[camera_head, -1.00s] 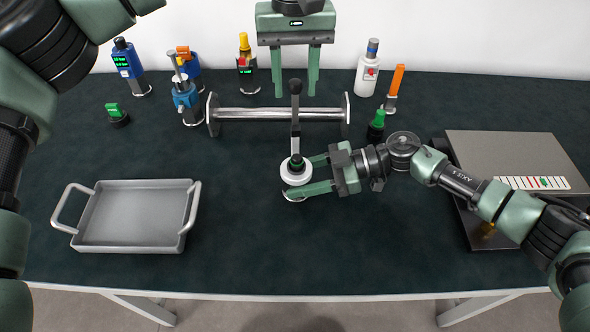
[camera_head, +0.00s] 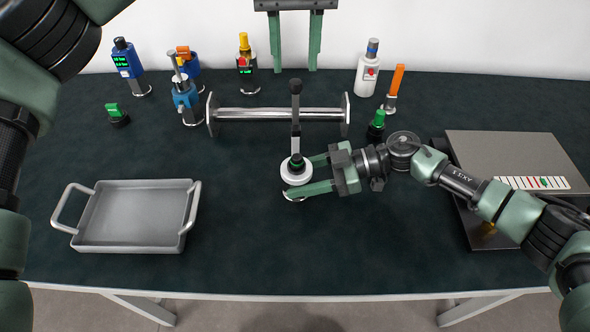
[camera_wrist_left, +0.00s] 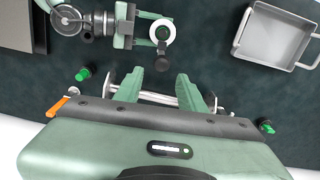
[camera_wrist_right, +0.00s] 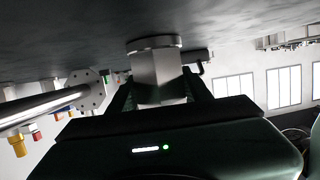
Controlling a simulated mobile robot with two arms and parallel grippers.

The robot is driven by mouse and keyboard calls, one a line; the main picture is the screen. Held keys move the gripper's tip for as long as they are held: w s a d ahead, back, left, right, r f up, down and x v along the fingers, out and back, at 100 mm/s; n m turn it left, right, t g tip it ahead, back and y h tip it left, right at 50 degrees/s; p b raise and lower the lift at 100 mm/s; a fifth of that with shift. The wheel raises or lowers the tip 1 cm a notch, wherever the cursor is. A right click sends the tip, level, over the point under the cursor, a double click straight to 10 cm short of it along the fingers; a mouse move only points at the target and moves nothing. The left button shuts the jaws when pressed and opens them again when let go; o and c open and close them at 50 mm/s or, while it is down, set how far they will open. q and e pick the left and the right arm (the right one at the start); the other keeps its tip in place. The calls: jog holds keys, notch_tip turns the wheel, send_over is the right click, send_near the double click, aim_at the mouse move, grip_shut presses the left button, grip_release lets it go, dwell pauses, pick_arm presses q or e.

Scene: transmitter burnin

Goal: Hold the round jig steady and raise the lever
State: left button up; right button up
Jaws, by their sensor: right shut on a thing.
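The round jig (camera_head: 291,178) is a small white round-topped piece near the middle of the bench. It also shows as a pale body with a round base in the right wrist view (camera_wrist_right: 157,70). Its lever (camera_head: 295,130) is a grey arm with a black knob, reaching from the jig toward the back of the bench; the knob shows in the left wrist view (camera_wrist_left: 162,63). My right gripper (camera_head: 294,190) is shut on the jig from the right, one finger on each side. My left gripper (camera_head: 294,70) is open and empty behind the lever knob, apart from it.
A metal bar between two end plates (camera_head: 262,114) lies behind the jig, by the lever. A grey tray (camera_head: 138,248) stands at left and a grey box (camera_head: 500,150) at right. Several small devices (camera_head: 128,62) line the back. The front middle is clear.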

jog(key=shift+r, duration=0.1)
jog(key=o, duration=1.5)
jog(key=shift+c, duration=0.2)
jog(key=shift+d, duration=0.1)
